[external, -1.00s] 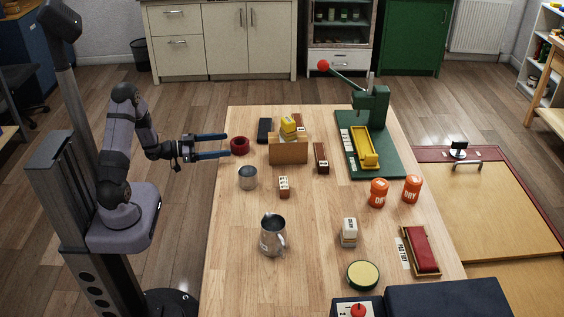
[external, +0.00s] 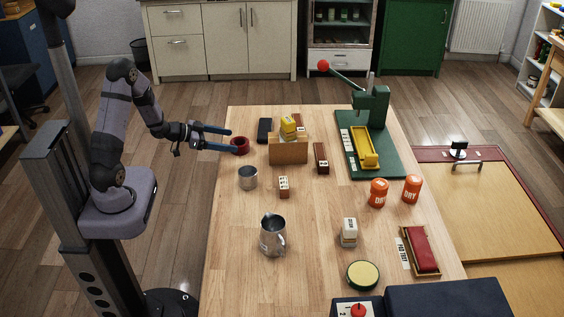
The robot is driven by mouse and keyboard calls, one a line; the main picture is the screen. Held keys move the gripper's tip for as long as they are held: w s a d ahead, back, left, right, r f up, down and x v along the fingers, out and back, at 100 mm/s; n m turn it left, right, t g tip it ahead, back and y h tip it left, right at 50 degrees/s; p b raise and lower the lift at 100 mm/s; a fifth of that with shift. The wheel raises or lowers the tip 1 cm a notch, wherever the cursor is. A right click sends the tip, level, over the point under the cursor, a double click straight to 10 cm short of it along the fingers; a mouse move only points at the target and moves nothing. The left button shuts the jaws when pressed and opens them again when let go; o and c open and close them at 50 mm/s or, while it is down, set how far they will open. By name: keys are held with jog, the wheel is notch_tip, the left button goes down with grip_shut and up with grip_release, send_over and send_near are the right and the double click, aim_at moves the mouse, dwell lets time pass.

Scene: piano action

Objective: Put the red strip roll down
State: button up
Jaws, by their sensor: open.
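The red strip roll (external: 241,146) is a small dark red ring at the left part of the wooden table, near its back left edge. It appears to rest on the tabletop. My gripper (external: 235,140) has two long blue fingers and is open. The fingers point right, and their tips are at the roll's left side. The near fingertip overlaps the roll in the picture; I cannot tell whether it touches.
A black block (external: 265,130) and a wooden box (external: 288,152) with yellow items stand right of the roll. A grey metal cup (external: 248,178) is in front of it. A green lever press (external: 372,130) stands at the back right. Bare tabletop lies at the left front.

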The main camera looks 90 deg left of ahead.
aim_at(246, 142)
jog(key=shift+p+x, duration=0.3)
jog(key=shift+x, duration=2.8)
jog(key=shift+a, duration=0.15)
jog(key=c, duration=1.2)
jog(key=shift+c, duration=0.2)
jog(key=shift+r, duration=0.1)
notch_tip(246, 142, up, 10)
jog(key=p, duration=0.1)
